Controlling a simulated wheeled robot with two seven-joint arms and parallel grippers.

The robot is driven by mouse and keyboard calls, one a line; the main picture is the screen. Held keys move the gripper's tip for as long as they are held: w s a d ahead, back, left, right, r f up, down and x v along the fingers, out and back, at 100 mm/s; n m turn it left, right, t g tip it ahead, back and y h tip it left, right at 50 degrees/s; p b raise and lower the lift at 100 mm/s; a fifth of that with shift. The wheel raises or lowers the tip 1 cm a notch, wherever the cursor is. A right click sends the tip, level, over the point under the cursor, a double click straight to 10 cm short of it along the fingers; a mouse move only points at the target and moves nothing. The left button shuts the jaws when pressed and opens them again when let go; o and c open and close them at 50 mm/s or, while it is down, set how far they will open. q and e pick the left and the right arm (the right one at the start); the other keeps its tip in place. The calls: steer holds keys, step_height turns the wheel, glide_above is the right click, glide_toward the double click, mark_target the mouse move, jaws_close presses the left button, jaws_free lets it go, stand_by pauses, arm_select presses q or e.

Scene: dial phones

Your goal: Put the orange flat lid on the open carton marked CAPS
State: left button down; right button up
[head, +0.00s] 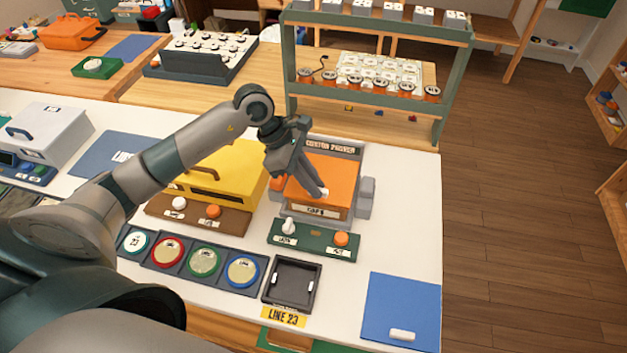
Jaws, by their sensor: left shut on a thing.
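The orange flat lid (343,181) lies level over the grey carton marked CAPS (315,211) in the middle of the white table. It covers the carton's opening, and I cannot tell whether it rests on the rim or hangs just above it. My left gripper (323,191) reaches down from the upper left and is shut at the lid's top, with a small white piece at its fingertips. The gripper hides part of the lid. My right gripper is not in view.
A yellow box (225,170) stands close left of the carton. A green panel with a white and an orange knob (340,239) lies in front. A dark open tray (292,262) and a blue mat (402,310) are nearer. A green shelf rack (440,92) stands behind.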

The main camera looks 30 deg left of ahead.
arm_select(q)
steer(key=shift+f, duration=0.25)
steer(key=shift+f, duration=0.1)
steer(key=shift+f+b, duration=0.25)
steer(key=shift+b, duration=0.25)
steer(key=shift+f, duration=0.1)
steer(key=c, duration=1.8)
jaws_free()
steer(key=shift+o, duration=0.2)
